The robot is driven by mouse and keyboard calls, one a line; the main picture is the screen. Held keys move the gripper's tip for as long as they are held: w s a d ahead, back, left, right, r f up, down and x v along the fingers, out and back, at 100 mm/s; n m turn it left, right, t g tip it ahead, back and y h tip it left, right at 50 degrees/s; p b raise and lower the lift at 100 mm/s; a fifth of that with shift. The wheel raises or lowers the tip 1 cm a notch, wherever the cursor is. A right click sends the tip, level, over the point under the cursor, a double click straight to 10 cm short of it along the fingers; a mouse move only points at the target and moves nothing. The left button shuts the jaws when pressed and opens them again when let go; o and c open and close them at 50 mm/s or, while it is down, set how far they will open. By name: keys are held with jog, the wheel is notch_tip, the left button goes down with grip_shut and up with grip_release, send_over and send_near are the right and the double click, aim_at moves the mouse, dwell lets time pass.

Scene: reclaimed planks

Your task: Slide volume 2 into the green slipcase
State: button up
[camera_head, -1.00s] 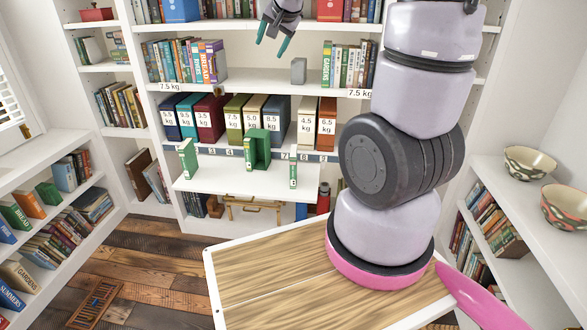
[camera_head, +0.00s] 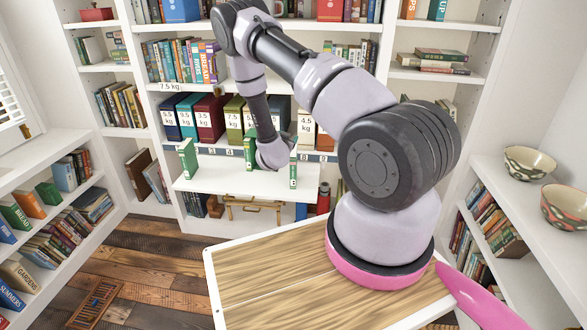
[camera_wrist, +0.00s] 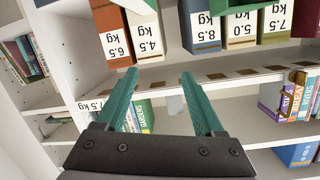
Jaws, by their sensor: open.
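The green slipcase (camera_head: 250,145) stands on the white ledge (camera_head: 225,183), mostly hidden behind my wrist in the head view. One slim green volume (camera_head: 187,158) stands to its left, and another (camera_head: 293,170) stands to its right; I cannot read their numbers. In the wrist view, which is upside down, a green piece (camera_wrist: 220,8) at the top edge appears to be the slipcase. My gripper (camera_wrist: 158,75) has two teal fingers spread apart, with nothing between them. In the head view its fingers are mostly hidden behind the wrist.
A row of weight-labelled binders (camera_head: 210,118) stands behind the ledge, close in front of my fingers. Books fill the shelf above. A wooden tabletop (camera_head: 265,275) is clear in front. Bowls (camera_head: 530,162) stand on the right shelf.

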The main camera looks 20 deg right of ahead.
aim_at(293, 155)
jog(key=s+f+n+t, duration=0.1)
jog(key=f, duration=0.2)
jog(key=s+f+n+t, duration=0.1)
jog(key=s+f+n, duration=0.1)
jog(key=f, duration=0.2)
jog(key=s+f+n, duration=0.1)
jog(key=s+f, duration=0.1)
jog(key=f, duration=0.1)
jog(key=shift+s+f+t+y, duration=0.2)
jog(key=shift+f+t+y, duration=0.05)
jog(key=shift+t+y, duration=0.15)
jog(key=shift+d+f+n, duration=0.1)
jog(key=shift+f+n, duration=0.05)
jog(key=shift+n, duration=0.15)
jog(key=x, duration=1)
jog(key=shift+w+f, duration=0.1)
jog(key=shift+w, duration=0.2)
grip_shut()
